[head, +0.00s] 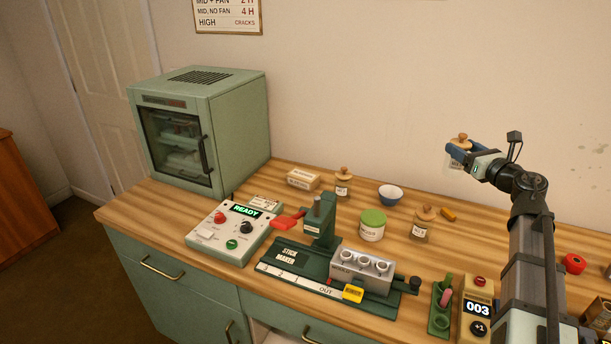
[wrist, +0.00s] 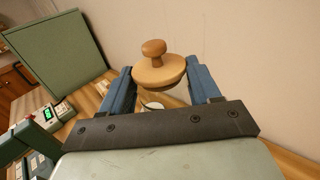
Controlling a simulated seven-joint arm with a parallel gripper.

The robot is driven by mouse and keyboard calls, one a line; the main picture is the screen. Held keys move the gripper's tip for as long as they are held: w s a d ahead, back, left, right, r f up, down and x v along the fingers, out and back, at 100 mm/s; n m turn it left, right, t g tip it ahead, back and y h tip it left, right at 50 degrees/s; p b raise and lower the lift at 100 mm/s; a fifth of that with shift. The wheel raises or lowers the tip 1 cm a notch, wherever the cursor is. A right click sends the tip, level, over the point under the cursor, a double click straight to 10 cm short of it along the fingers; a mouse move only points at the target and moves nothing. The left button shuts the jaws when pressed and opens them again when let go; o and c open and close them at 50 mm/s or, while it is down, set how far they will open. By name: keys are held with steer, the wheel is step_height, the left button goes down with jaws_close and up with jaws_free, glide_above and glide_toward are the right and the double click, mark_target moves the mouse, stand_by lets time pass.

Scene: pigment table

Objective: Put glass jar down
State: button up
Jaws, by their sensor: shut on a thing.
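My gripper (head: 461,149) is at the right, raised well above the back of the table. It is shut on a glass jar (head: 454,160) with a wooden knobbed lid. In the wrist view the jar's round lid (wrist: 159,72) sits between the two blue fingers, and the jar looks roughly upright. The jar's lower part is mostly hidden by my gripper in the wrist view. Two other glass jars with wooden lids stand on the table, one at the back (head: 342,186) and one at the right (head: 422,224).
A green oven (head: 200,130) stands at the back left.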

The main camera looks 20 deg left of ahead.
steer(key=w+a+n+g+y, duration=0.1)
steer(key=a+n+g+y, duration=0.1)
steer(key=a, duration=2.1)
steer(key=w+a+n+g+y, duration=0.2)
steer(key=a+g, duration=0.1)
steer(key=a, duration=1.9)
steer(key=shift+s+a+f, duration=0.1)
steer(key=shift+f, duration=3.75)
steer(key=shift+s+a+f, duration=0.1)
steer(key=shift+f, duration=3.7)
steer(key=shift+f, duration=0.1)
steer(key=o, duration=1.3)
